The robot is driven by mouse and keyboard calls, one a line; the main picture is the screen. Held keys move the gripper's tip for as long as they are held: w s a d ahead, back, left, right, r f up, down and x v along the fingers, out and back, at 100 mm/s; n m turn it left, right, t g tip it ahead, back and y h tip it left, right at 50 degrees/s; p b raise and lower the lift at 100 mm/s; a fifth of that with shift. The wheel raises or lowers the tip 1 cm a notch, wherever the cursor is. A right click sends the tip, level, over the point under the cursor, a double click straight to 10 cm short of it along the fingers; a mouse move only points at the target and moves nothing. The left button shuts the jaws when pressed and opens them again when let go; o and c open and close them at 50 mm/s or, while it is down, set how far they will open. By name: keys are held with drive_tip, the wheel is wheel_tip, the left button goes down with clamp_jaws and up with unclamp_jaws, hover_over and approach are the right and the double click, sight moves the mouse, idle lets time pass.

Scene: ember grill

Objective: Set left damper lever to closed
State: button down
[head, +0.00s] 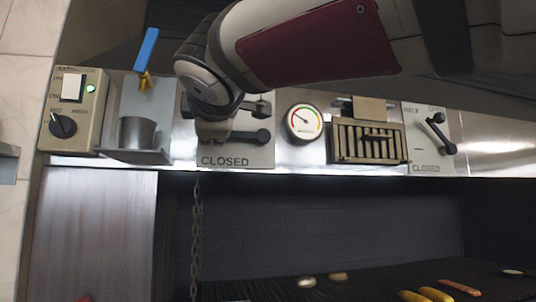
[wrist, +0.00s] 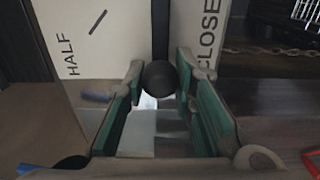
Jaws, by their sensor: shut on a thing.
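The left damper lever (head: 247,136) is a dark bar lying nearly level on its pale plate, just above the word CLOSED. Its right end shows in the head view; its left end is hidden behind my gripper (head: 214,130). In the wrist view the lever's black round knob (wrist: 159,76) sits between the fingertips of my gripper (wrist: 165,80), which is shut on it. The bar runs from the knob to the top of that view, beside the word CLOSED and away from the HALF mark. No closed tick shows.
A right damper lever (head: 440,134) stands tilted on its own plate. Between the two are a round gauge (head: 304,122) and a slatted vent (head: 366,142). A cup (head: 137,133) and switch panel (head: 72,108) are on the left. A chain (head: 196,240) hangs below, over the grill opening.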

drive_tip(key=shift+f, duration=0.25)
drive_tip(key=c, duration=1.3)
unclamp_jaws()
drive_tip(key=shift+a, duration=0.1)
drive_tip(key=shift+r, duration=0.1)
drive_tip(key=shift+s, duration=0.1)
drive_tip(key=v, duration=1.1)
drive_tip(key=shift+s+d, duration=0.25)
drive_tip(key=shift+s, duration=0.1)
